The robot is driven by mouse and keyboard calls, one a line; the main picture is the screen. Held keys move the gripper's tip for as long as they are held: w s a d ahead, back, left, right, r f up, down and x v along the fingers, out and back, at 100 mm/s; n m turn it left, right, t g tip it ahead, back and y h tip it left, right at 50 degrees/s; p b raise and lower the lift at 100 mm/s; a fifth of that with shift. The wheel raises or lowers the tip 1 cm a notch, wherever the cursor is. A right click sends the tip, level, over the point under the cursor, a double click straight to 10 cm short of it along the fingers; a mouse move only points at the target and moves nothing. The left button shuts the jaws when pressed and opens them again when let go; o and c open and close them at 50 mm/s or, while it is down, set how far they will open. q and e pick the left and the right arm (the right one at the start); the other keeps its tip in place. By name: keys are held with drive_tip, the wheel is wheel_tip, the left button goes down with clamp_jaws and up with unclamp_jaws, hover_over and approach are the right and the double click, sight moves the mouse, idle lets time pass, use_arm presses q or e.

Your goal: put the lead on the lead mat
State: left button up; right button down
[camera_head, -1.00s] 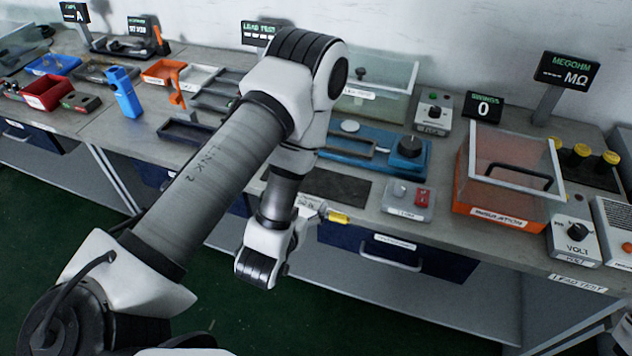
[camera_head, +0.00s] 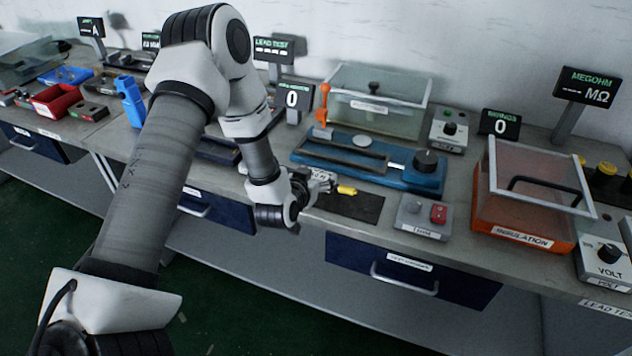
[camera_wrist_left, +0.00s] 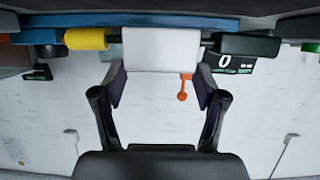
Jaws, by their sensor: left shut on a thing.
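My left gripper (camera_head: 318,182) is shut on the lead, whose yellow end (camera_head: 346,190) sticks out to the right in the head view. In the left wrist view my left gripper (camera_wrist_left: 160,76) grips the lead's white middle (camera_wrist_left: 160,50), with a yellow part at left and a black part at right. The lead lies level across the fingers. A dark flat mat (camera_head: 358,210), apparently the lead mat, lies on the bench below and beside the lead. The lead appears above its far left part; the height gap is unclear. My right gripper is not in view.
A blue fixture (camera_head: 405,180) with a dark knob stands just behind the mat. A grey box with a red button (camera_head: 426,214) stands right of it. A clear-lidded orange box (camera_head: 515,226) is farther right. The bench's front edge runs close before the mat.

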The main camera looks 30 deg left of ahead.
use_arm(q)
wheel_tip(320, 180, down, 2)
drive_tip(key=shift+f, duration=0.25)
drive_tip(key=o, duration=1.3)
drive_tip(key=shift+f, duration=0.1)
